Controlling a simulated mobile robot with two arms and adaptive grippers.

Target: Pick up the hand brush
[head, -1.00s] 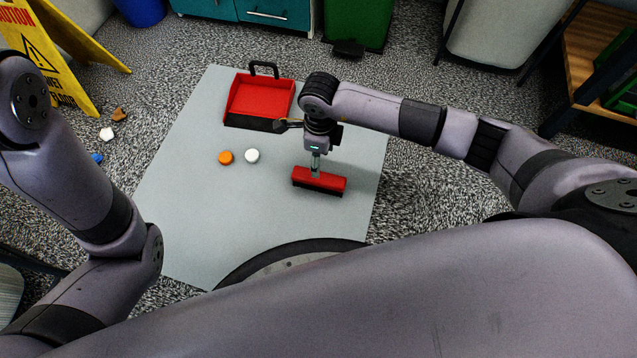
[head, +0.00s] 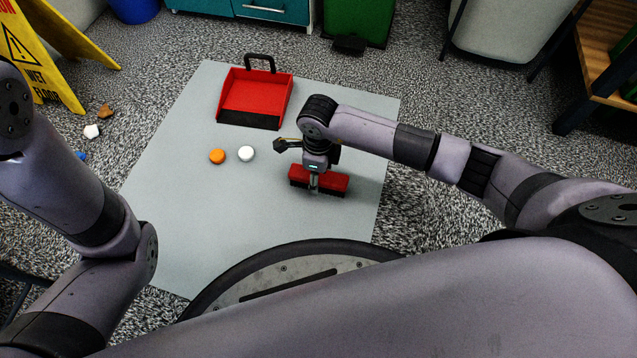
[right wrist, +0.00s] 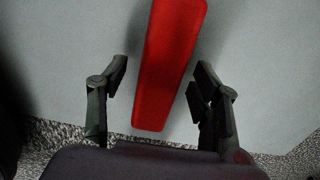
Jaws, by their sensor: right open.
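The hand brush (head: 333,184) is red with a dark underside and lies on the grey mat (head: 210,215), right of its middle. My right gripper (head: 313,187) is pointed down at the brush and covers part of it in the head view. In the right wrist view, the red brush (right wrist: 168,60) runs between the two fingers of the right gripper (right wrist: 160,82). The fingers stand apart, with a gap on each side of the brush. My left arm shows at the left of the head view, but its gripper is not seen.
A red dustpan (head: 255,95) with a black handle lies at the mat's back. An orange disc (head: 217,156) and a white disc (head: 246,153) lie left of the brush. A yellow caution sign (head: 50,60) stands at left. The mat's front left is clear.

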